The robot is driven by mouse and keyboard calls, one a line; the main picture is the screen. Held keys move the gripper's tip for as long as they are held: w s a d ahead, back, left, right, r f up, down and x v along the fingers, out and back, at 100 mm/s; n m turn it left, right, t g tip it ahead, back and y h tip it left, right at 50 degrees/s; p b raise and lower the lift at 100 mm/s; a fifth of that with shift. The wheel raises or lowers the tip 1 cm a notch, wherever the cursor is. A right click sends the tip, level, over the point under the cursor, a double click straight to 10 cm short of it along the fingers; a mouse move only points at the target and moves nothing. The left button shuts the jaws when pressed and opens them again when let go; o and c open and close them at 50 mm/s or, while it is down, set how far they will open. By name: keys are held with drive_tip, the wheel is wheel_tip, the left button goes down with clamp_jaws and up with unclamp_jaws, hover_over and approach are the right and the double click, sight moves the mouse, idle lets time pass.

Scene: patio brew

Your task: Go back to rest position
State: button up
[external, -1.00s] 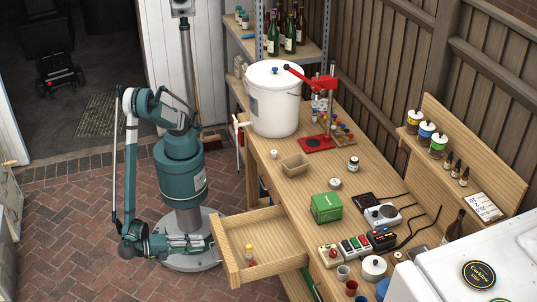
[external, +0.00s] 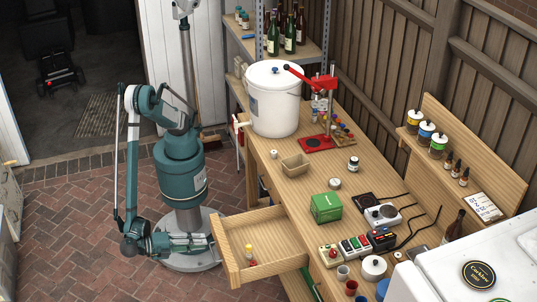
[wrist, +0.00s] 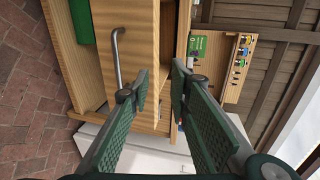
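On the bench stand a white bucket (external: 272,105), a red capper (external: 318,142) and a green box (external: 326,207). Brick floor (external: 80,220) to the left is clear.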

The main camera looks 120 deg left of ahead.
drive_tip(key=w+a+r+g+h, duration=0.1)
drive_tip(key=w+a+r, duration=0.35)
drive_tip(key=a, duration=0.25)
drive_tip(key=w+a+r+g, duration=0.1)
drive_tip(key=w+a+r, duration=0.3)
drive_tip(key=w+a, duration=0.25)
drive_tip(key=w+a+r+n+g+h+p, duration=0.1)
drive_tip(key=a+r+h, duration=0.15)
drive_tip(key=a, duration=0.65)
drive_tip(key=a+r+g+h, duration=0.15)
drive_tip(key=a+r, duration=0.25)
drive_tip(key=a, duration=0.6)
drive_tip(key=s+a+r+n+g+h+p, duration=0.1)
drive_tip(key=s+a+r, duration=0.15)
drive_tip(key=a, duration=0.45)
drive_tip(key=s+a+r+n+g+h, duration=0.1)
drive_tip(key=s+a+n, duration=0.15)
drive_tip(key=a, duration=0.45)
drive_tip(key=s+a+r+n+t+h+p, duration=0.1)
drive_tip(key=s+a+n+t+h, duration=0.2)
drive_tip(key=s+a, duration=0.8)
drive_tip(key=shift+s+a+n+h, duration=0.2)
drive_tip(key=shift+s+n+h, duration=0.4)
drive_tip(key=shift+s, duration=1.4)
drive_tip(key=shift+o, duration=0.5)
